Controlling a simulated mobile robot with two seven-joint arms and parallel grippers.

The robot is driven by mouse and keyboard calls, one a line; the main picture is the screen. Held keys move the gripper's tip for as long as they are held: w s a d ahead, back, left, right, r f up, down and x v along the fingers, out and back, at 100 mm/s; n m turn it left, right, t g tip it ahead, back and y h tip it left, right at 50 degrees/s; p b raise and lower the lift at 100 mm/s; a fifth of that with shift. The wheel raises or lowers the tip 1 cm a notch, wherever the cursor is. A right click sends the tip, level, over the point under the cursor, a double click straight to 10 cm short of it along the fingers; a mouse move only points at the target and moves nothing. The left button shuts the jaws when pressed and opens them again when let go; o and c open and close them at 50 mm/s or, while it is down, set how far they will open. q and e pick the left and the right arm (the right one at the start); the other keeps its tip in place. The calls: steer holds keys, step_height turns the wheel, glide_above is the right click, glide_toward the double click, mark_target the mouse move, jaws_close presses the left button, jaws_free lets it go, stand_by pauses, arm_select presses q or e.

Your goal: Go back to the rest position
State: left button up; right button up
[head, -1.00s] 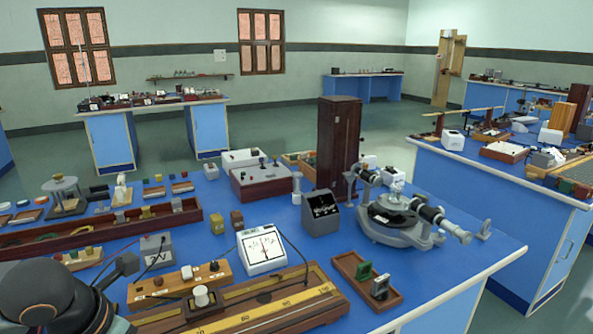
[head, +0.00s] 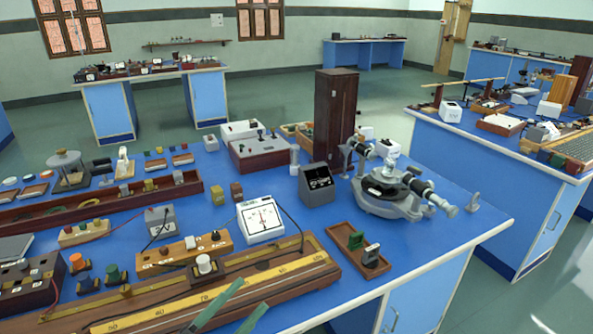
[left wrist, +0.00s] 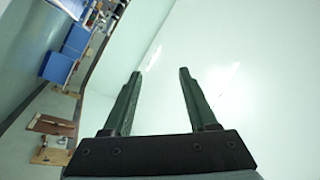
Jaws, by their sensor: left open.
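My left gripper (head: 255,293) shows at the bottom edge of the head view. Only its two dark green fingers are seen there, apart and empty, in front of the wooden slide-wire board (head: 290,272). In the left wrist view the same gripper (left wrist: 160,73) is open, with nothing between its fingers and a pale wall behind. My right gripper is in neither view.
The blue bench holds a spectrometer (head: 390,190), a small wooden tray (head: 358,250), a white meter (head: 262,220), a dark box (head: 317,184) and a tall wooden cabinet (head: 336,115). Open floor (head: 285,90) lies behind. Another bench (head: 500,175) stands at the right.

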arm_select(q)
steer(key=s+a+f+n+y, duration=0.1)
steer(key=a+f+n+y, duration=0.25)
steer(key=f+n, duration=0.2)
steer(key=s+a+f+n+y, duration=0.1)
steer(key=a+f+n+y, duration=0.1)
steer(key=f+n+y, duration=0.4)
steer(key=s+a+f+n+g+y+p, duration=0.1)
steer(key=s+f+n+g, duration=0.3)
steer(key=s+f, duration=0.8)
step_height(320, 180, down, 4)
steer(key=a+g+y, duration=0.1)
steer(key=g, duration=0.1)
steer(key=shift+s+a+f+g+p, duration=0.2)
steer(key=shift+g+p, duration=0.1)
steer(key=shift+g, duration=0.1)
steer(key=shift+w, duration=0.1)
steer(key=shift+c, duration=0.2)
